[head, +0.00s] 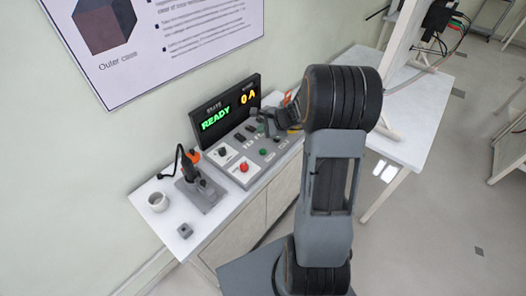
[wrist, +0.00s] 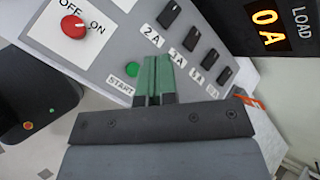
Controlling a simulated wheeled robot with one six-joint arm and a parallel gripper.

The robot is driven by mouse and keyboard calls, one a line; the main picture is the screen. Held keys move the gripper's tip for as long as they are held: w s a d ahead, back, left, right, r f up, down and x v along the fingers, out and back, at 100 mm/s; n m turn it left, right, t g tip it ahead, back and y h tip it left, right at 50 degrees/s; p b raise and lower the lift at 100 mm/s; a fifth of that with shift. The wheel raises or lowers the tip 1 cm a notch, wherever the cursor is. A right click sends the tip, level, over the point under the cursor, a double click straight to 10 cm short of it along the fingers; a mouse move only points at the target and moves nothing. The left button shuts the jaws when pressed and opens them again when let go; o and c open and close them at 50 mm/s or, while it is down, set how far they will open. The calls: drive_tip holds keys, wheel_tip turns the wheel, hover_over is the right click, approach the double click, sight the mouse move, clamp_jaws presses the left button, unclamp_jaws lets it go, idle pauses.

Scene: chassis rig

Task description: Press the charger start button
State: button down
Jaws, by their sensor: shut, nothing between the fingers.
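The green start button (wrist: 131,69) sits on the grey charger panel (wrist: 118,45), above the label START in the wrist view. In the head view a green button (head: 263,152) shows on the charger panel, right of the red knob. My gripper (wrist: 157,62) is shut and empty, its greenish fingers together. In the wrist view the fingertips lie just right of the start button; I cannot tell their height above the panel. In the head view my gripper (head: 264,126) is over the rear part of the panel, in front of the display.
A red OFF/ON knob (wrist: 73,27) and several black switches (wrist: 169,14) flank the button. The display (head: 226,110) reads READY and 0 A. A tool in a stand (head: 197,185), a cup (head: 158,202) and a small grey block (head: 185,230) stand left on the bench.

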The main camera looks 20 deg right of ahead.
drive_tip(key=b, duration=0.5)
hover_over(263, 152)
wheel_tip(263, 152, down, 7)
drive_tip(key=shift+f, duration=0.2)
drive_tip(key=shift+f+b, duration=0.65)
drive_tip(key=shift+b, duration=0.15)
drive_tip(key=shift+f, duration=0.15)
idle(1.0)
drive_tip(key=shift+f+b, duration=0.25)
drive_tip(key=shift+b, duration=0.35)
drive_tip(key=shift+f+b, duration=0.45)
drive_tip(key=shift+b, duration=0.05)
idle(0.5)
drive_tip(key=shift+r, duration=0.15)
drive_tip(key=shift+r+p, duration=0.6)
drive_tip(key=shift+r, duration=0.15)
